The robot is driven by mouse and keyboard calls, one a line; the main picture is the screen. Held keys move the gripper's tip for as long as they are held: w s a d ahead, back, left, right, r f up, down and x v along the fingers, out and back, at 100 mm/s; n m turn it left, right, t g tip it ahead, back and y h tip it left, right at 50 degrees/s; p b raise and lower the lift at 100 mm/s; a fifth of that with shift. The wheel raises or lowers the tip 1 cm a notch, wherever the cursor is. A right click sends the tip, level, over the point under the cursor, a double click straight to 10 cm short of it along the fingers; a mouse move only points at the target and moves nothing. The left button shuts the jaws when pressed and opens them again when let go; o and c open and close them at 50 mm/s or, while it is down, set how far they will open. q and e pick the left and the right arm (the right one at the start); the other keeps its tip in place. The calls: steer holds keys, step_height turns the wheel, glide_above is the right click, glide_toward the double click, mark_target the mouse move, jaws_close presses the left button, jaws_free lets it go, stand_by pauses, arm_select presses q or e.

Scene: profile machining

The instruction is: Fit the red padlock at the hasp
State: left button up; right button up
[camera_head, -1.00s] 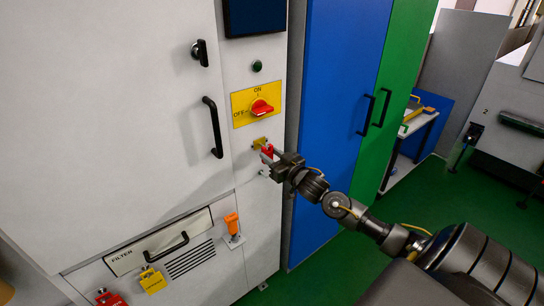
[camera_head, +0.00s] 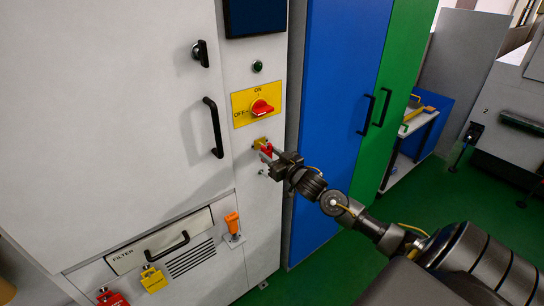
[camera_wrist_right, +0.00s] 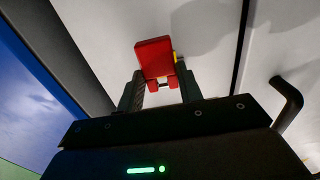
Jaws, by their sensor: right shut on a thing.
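The red padlock (camera_head: 266,150) is at the yellow hasp (camera_head: 260,143), below the rotary switch on the white cabinet. In the right wrist view the padlock (camera_wrist_right: 154,58) stands between the fingertips, with a bit of yellow behind its right edge. My right gripper (camera_head: 270,157) is shut on the padlock and holds it close against the hasp. The shackle is hidden, so I cannot tell whether it passes through the hasp. My left gripper is not in view.
The red switch (camera_head: 262,108) on its yellow ON/OFF plate is just above. A door handle (camera_head: 213,128) is to the left. Below are an orange-handled item (camera_head: 233,226), another red padlock (camera_head: 111,298) and a yellow padlock (camera_head: 153,280). A blue cabinet (camera_head: 335,120) stands to the right.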

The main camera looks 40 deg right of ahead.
steer(key=shift+w, duration=1.2)
steer(key=o, duration=1.1)
steer(key=shift+o, duration=0.2)
steer(key=shift+s, duration=0.1)
steer(key=shift+s+f+b, duration=0.15)
steer(key=shift+s+b, duration=0.15)
steer(key=s+b, duration=0.2)
steer(key=s, duration=0.8)
steer(key=shift+a+r, duration=0.15)
steer(key=shift+r, duration=0.05)
